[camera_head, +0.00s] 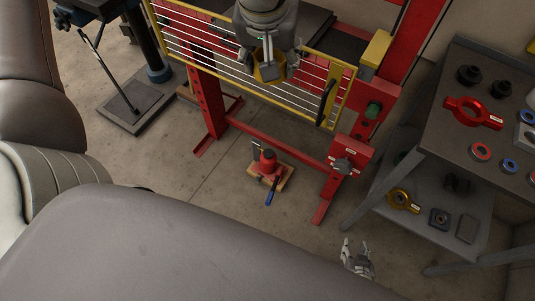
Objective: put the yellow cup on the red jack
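The red jack (267,164) stands upright on a small wooden board on the floor, below the cup in the picture, with a blue-ended handle toward the front. The cup is apart from the jack.
A red press frame (208,103) with a yellow-edged wire fence (322,102) stands behind the jack. A grey shelf table (431,133) with a red ring part (472,112) and other parts is at the right. A dark column machine (137,110) is upper left. The floor around the jack is mostly clear.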

